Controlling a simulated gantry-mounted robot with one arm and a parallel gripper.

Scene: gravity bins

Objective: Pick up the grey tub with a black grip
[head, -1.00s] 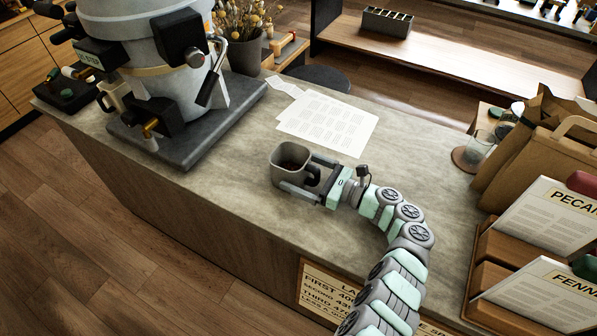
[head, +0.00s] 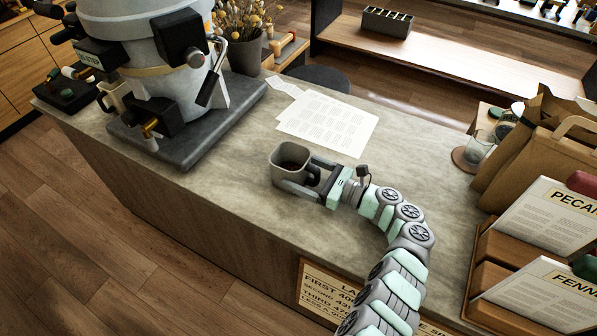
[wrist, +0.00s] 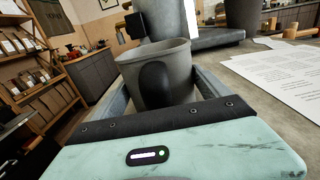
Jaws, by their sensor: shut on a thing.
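The grey tub with a black grip (head: 289,157) is upright on the counter in the head view, near the counter's middle. In the wrist view the tub (wrist: 183,56) stands between my fingers, with its black grip (wrist: 155,86) facing my palm. My gripper (head: 297,176) is shut on the tub, one finger along each side. The fingertips are partly hidden by the tub in the wrist view. I cannot tell whether the tub's base touches the counter.
Printed sheets (head: 328,122) lie just behind the tub. A large grey machine (head: 165,70) on a dark base stands at the left. Paper bags (head: 540,150) and card holders (head: 540,235) crowd the right. The counter (head: 420,160) between is mostly clear.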

